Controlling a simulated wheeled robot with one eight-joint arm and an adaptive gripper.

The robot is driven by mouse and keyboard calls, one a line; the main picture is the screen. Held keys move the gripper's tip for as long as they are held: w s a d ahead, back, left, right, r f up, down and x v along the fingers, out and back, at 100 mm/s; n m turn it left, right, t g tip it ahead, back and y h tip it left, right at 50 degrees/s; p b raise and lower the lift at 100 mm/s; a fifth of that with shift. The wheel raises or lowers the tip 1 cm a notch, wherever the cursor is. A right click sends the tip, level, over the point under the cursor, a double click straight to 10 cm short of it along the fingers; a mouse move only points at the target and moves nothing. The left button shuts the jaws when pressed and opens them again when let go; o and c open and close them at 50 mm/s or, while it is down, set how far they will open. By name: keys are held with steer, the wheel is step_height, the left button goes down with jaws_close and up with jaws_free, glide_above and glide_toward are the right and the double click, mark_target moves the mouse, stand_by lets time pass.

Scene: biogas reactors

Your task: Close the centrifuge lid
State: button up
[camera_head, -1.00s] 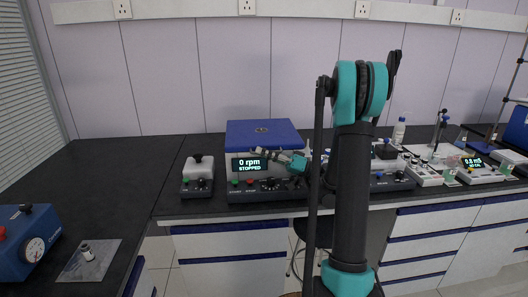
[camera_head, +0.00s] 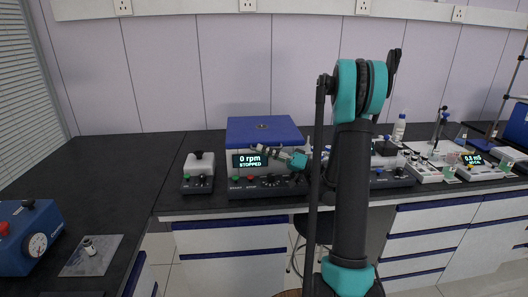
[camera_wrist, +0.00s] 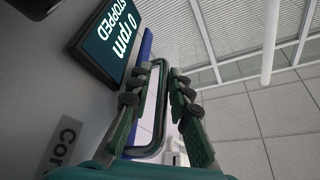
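The centrifuge (camera_head: 247,190) stands on the bench with its blue lid (camera_head: 245,132) over the grey body. The lid looks low and nearly flat; I cannot tell whether it is fully shut. Its display (camera_head: 248,161) reads 0 rpm, STOPPED, and is large in the wrist view (camera_wrist: 112,35). My gripper (camera_head: 256,150) is at the front of the centrifuge, just under the lid's front edge. In the wrist view my gripper (camera_wrist: 164,70) has a narrow gap between its fingertips. A dark loop-shaped bar shows between the fingers, beside a blue edge; I cannot tell whether they touch it.
A small grey device with a black knob (camera_head: 198,170) stands left of the centrifuge. Other instruments (camera_head: 390,178) stand to the right, partly behind my arm. A blue device with a gauge (camera_head: 28,235) and a grey plate (camera_head: 92,262) are on the left bench. The back-left bench is clear.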

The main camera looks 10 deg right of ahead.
steer(key=v, duration=1.2)
